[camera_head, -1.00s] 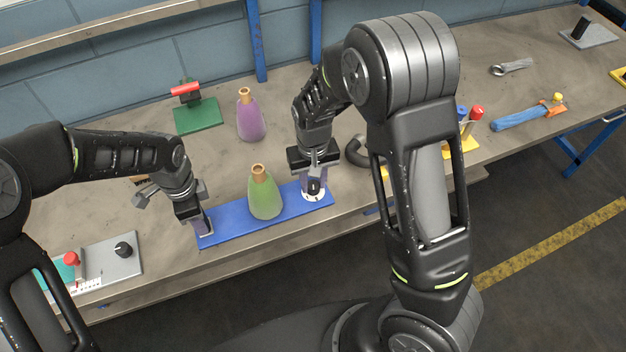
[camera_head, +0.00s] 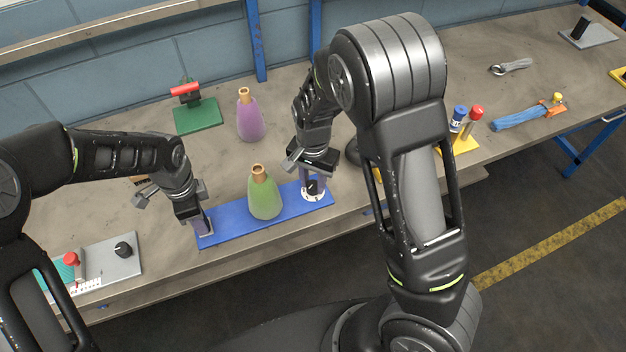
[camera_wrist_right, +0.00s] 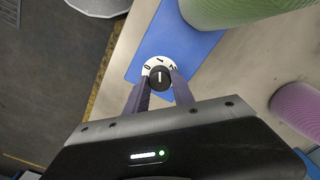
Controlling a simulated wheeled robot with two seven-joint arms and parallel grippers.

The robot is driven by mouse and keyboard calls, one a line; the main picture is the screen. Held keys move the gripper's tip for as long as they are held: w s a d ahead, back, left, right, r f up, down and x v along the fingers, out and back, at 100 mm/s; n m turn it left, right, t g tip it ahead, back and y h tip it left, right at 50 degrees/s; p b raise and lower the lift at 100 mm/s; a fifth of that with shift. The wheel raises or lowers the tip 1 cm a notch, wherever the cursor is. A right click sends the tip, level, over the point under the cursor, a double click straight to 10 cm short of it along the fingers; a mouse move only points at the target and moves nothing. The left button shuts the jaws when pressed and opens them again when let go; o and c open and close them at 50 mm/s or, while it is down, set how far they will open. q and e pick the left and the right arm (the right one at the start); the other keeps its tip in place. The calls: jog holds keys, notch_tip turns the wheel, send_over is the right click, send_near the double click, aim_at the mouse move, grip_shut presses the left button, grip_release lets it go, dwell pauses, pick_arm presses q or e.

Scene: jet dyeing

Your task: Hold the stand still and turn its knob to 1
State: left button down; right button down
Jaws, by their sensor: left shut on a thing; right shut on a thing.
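The stand is a long blue board (camera_head: 228,222) near the table's front edge, with a green flask (camera_head: 264,195) upright on it. At its right end is a white dial (camera_head: 318,197) with a black knob (camera_wrist_right: 159,77). In the right wrist view the dial's marks 0, 1 and 2 show, and the knob's white line points at 1. My right gripper (camera_head: 313,186) is shut on the knob, one finger on each side. My left gripper (camera_head: 201,226) is shut at the board's left end; its fingers partly hide what they grip there.
A purple flask (camera_head: 250,118) and a green plate with a red-topped clamp (camera_head: 196,115) stand behind. A grey plate with a black knob (camera_head: 123,250) lies at the left. A yellow holder (camera_head: 464,143) and a blue-handled tool (camera_head: 522,116) lie to the right.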

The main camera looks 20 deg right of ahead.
aim_at(313, 184)
dwell(0.4)
jog(key=c, duration=1.1)
grip_release()
jog(key=shift+o, duration=0.2)
jog(key=shift+r, duration=0.1)
notch_tip(313, 184, up, 12)
pick_arm(q)
jog(key=c, duration=0.8)
grip_release()
jog(key=shift+c, duration=0.2)
